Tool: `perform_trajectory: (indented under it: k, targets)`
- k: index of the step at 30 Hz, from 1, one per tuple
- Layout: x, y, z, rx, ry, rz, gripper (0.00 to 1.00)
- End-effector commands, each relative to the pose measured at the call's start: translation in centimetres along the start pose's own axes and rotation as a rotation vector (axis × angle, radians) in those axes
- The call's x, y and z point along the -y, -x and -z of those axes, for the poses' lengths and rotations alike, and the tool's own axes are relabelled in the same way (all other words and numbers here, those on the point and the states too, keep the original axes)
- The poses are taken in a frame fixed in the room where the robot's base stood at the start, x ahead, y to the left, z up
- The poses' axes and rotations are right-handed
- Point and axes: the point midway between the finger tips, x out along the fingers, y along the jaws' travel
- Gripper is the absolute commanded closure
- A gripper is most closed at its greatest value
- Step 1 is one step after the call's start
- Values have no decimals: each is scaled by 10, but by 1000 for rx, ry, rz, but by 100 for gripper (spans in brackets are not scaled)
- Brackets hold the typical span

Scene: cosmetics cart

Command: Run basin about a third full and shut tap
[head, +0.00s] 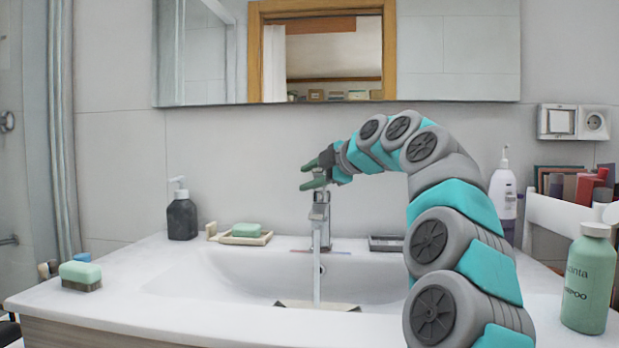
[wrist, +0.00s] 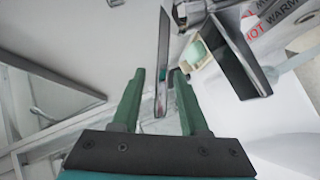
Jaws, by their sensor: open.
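The chrome tap (head: 320,212) stands at the back of the white basin (head: 240,278). A stream of water (head: 317,268) runs from its spout into the basin. The water level is hard to make out; a grey-brown patch shows at the basin's front. My gripper (head: 312,173) is at the top of the tap, with green fingers pointing left. In the wrist view my gripper (wrist: 158,80) is open, and a thin upright metal plate (wrist: 163,60), seemingly the tap lever, stands between the fingers. I cannot tell whether either finger touches it.
A soap dish with green soap (head: 246,231) and a dark pump bottle (head: 181,212) stand left of the tap. A brush-like block (head: 81,275) lies at the left. A green shampoo bottle (head: 589,280) stands at the right. A mirror (head: 450,50) hangs behind.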

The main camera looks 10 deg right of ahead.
Motion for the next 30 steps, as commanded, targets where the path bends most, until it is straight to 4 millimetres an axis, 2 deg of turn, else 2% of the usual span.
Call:
perform_trajectory:
  k: [8, 21, 30]
  targets:
    - [0, 10, 0, 0, 0, -2, 56]
    - [0, 73, 0, 0, 0, -2, 56]
    - [0, 78, 0, 0, 0, 0, 56]
